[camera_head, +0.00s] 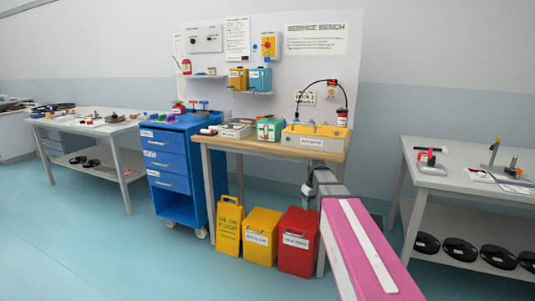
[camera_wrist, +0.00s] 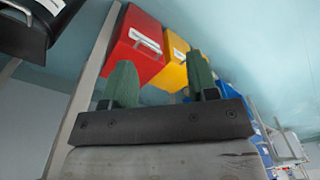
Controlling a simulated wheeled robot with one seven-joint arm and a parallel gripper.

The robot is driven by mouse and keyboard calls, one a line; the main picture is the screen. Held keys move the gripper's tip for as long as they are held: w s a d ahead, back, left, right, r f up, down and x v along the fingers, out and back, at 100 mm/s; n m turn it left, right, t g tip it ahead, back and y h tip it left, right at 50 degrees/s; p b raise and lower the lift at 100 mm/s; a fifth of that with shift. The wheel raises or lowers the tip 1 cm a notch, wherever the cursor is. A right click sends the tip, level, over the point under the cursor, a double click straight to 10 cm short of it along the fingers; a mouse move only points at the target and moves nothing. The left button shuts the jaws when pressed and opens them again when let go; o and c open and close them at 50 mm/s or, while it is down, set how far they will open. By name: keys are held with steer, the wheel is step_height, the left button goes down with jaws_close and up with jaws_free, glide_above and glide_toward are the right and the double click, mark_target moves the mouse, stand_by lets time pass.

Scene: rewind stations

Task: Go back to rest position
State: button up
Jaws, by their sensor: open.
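My gripper (camera_wrist: 164,85) shows in the wrist view with its two green fingers apart and nothing between them. Behind the fingers in that view are the red bin (camera_wrist: 137,45) and a yellow bin (camera_wrist: 178,60), apart from the gripper as far as I can tell. In the head view my pink and grey arm reaches forward toward the right end of the service bench (camera_head: 270,147). The fingers are not clear in the head view.
A yellow caution-type container (camera_head: 228,228), a yellow bin (camera_head: 261,237) and a red bin (camera_head: 298,242) stand under the bench. A blue drawer cart (camera_head: 172,165) is left of it. Side tables stand left (camera_head: 85,125) and right (camera_head: 465,178). The floor in front is clear.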

steer(key=s+f+m, duration=0.2)
steer(key=s+f, duration=0.5)
steer(key=s, duration=0.3)
steer(key=s+f+m, duration=0.3)
steer(key=s+f, duration=0.4)
steer(key=s, duration=0.3)
steer(key=shift+h, duration=0.3)
